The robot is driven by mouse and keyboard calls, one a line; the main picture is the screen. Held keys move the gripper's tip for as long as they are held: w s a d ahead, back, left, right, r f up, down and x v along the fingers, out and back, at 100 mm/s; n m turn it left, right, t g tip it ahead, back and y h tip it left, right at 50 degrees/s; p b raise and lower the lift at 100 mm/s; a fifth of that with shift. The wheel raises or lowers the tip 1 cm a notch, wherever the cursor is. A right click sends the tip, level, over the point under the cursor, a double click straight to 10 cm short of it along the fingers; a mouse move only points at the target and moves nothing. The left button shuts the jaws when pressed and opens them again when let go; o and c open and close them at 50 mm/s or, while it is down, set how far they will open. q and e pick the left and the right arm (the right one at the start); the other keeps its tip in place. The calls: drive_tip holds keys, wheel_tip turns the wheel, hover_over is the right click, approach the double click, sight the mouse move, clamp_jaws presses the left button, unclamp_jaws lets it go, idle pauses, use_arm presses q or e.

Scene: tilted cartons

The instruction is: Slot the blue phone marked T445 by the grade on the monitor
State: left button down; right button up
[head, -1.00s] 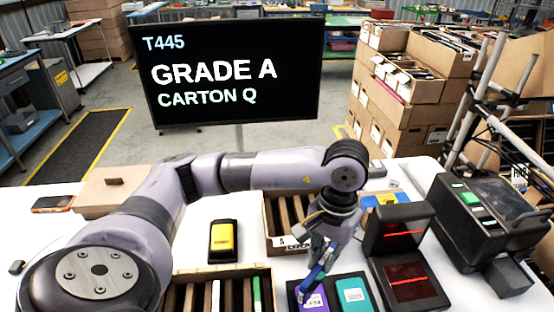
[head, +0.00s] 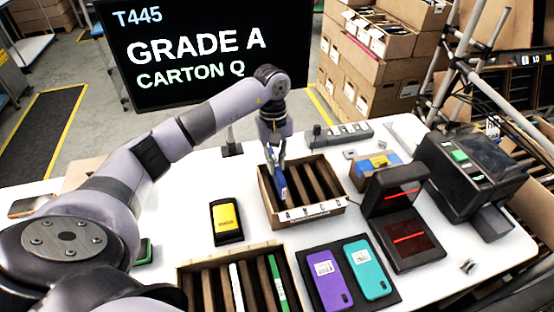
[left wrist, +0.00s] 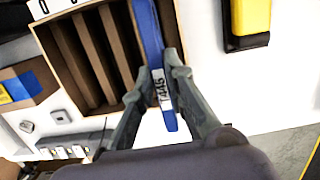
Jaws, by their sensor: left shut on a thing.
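My left gripper (head: 277,158) is shut on the blue phone (head: 281,188), held on edge at the left end of the rear carton (head: 327,213). The left wrist view shows the phone (left wrist: 149,35) between my fingertips (left wrist: 157,80), with a white label reading T445. The phone lines up with the carton's end compartment; I cannot tell how deep it sits. The carton has brown dividers and a lettered front strip, too small to read fully. The monitor (head: 205,50) reads T445, GRADE A, CARTON Q. My right gripper is out of view.
A nearer carton (head: 190,270) holds a white and a green item. Purple (head: 330,282) and teal (head: 368,270) phones lie on a black tray. A scanner (head: 405,238) and a dark printer-like machine (head: 470,170) stand right.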

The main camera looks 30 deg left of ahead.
use_arm(q)
drive_tip(key=shift+d+f, duration=0.1)
drive_tip(key=shift+f, duration=0.6)
drive_tip(key=shift+f+b, duration=0.3)
drive_tip(key=shift+b, duration=0.1)
drive_tip(key=shift+f+b, duration=0.4)
drive_tip(key=shift+f, duration=0.5)
wheel_tip(320, 180, down, 2)
drive_tip(key=shift+f+b, duration=0.2)
drive_tip(key=shift+b, duration=1)
drive_tip(key=shift+f+b, duration=0.9)
drive_tip(key=shift+f, duration=0.05)
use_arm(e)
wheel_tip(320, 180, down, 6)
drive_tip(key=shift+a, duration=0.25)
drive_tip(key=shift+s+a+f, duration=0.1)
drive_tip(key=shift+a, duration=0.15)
use_arm(q)
drive_tip(key=shift+f+b, duration=0.3)
drive_tip(key=shift+b, duration=0.1)
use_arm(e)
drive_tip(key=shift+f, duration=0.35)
use_arm(q)
drive_tip(key=c, duration=1.5)
unclamp_jaws()
drive_tip(key=shift+c, duration=0.2)
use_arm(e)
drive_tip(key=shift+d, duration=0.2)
